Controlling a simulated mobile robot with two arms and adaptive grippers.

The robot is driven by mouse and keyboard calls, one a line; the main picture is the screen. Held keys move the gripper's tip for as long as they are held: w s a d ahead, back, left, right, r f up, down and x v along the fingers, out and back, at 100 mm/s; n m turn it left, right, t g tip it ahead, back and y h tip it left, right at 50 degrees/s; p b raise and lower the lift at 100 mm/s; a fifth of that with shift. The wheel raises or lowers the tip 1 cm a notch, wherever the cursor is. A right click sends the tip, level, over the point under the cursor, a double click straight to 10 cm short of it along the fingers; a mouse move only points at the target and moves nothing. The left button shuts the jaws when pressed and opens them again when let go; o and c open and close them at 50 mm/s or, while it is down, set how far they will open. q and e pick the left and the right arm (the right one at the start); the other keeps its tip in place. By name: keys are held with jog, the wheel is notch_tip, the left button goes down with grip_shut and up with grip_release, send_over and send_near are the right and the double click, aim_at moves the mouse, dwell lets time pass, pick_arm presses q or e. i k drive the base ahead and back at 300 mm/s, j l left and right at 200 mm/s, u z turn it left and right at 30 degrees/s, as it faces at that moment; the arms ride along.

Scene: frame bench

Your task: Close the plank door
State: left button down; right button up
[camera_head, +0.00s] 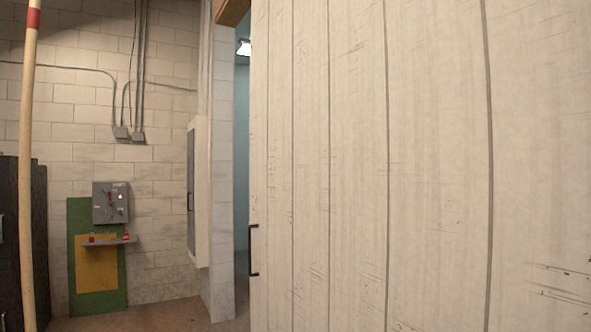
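The plank door (350,150) is off-white, with vertical boards and scuffs, and fills the right side of the head view. It stands open at an angle, its left edge nearest the doorway. A small black handle (252,250) is on that left edge. Between the edge and the white block wall is a doorway gap (241,150), with a bluish room and a lit lamp beyond. Neither of my grippers is in view. The door's right edge and bottom are out of the picture.
A pale pole with a red band (28,150) stands close at the left. A dark cabinet (38,240) is behind it. A grey switch box (110,203) and small shelf (110,241) are on the back wall. Some brown floor (150,318) shows clear at the lower middle.

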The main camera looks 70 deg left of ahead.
aim_at(415, 165)
jog(key=u, duration=1.85)
